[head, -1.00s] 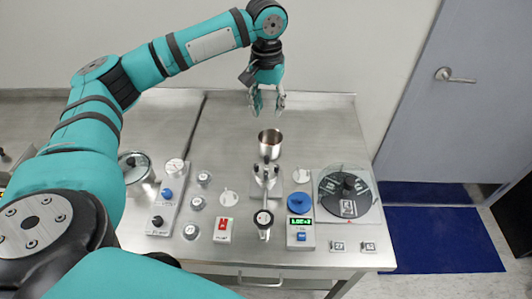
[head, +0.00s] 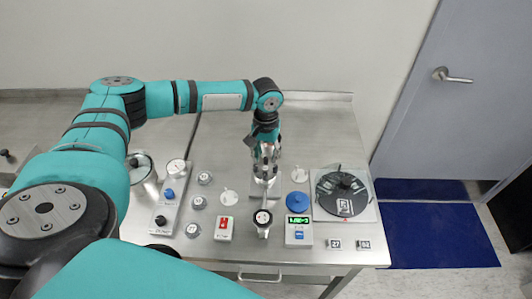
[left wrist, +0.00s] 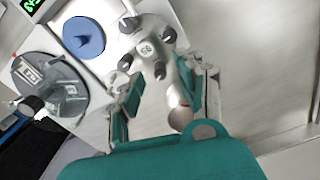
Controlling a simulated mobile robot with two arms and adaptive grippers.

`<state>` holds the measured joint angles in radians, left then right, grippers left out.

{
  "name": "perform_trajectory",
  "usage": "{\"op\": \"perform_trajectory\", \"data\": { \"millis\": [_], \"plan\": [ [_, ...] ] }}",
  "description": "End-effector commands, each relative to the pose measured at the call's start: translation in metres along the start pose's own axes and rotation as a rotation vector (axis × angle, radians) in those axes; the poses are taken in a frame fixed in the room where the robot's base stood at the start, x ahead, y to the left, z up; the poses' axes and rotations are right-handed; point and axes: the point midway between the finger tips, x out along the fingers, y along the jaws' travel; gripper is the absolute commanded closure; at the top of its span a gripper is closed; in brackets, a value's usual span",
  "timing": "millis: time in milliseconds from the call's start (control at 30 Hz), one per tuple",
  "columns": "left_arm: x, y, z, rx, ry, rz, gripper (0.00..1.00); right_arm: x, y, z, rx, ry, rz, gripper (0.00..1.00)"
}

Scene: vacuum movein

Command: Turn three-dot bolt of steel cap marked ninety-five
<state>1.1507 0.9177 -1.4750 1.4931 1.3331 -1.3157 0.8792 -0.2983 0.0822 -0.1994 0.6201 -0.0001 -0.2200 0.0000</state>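A steel cap (left wrist: 150,49) with several dark bolts around it lies ahead of my left gripper in the left wrist view. Its upside-down digits look like 95. The bolt nearest the fingers (left wrist: 160,70) shows; dot marks on the bolts are too small to read. My left gripper (left wrist: 163,82) is open, its two fingers apart beside the near part of the cap, with nothing visibly held. In the head view my left gripper (head: 265,158) hangs over the steel fixture and hides part of it. My right gripper is out of view.
A blue round part (head: 297,202) sits on a scale (head: 299,232) at the right. A dark disc (head: 343,193) lies beyond. A red-switch box (head: 225,229) and several small knobs stand left.

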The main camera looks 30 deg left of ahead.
Motion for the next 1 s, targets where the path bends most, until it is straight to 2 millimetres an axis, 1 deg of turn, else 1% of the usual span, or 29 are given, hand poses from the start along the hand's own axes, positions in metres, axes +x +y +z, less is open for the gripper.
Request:
{"op": "perform_trajectory", "data": {
  "millis": [133, 400, 467, 700, 900, 1000],
  "plan": [
    [0.0085, -0.0003, -0.0003, 0.0, 0.001, -0.001, 0.63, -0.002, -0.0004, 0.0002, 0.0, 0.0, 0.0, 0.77],
    [0.0102, -0.0001, -0.0003, 0.0, 0.002, 0.0, 0.63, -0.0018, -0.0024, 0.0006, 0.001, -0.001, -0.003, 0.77],
    [0.0101, -0.0001, -0.0003, 0.0, 0.002, 0.0, 0.7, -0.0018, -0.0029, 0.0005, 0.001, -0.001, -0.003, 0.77],
    [0.0099, -0.0002, -0.0004, 0.0, 0.002, 0.0, 1.0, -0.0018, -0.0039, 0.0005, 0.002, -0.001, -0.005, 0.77],
    [0.0094, -0.0004, -0.0004, 0.002, 0.002, 0.0, 1.0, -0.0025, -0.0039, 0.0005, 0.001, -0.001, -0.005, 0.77],
    [0.0074, -0.0001, 0.0001, 0.039, 0.0, 0.0, 1.0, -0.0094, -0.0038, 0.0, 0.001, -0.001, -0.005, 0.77]
  ]
}}
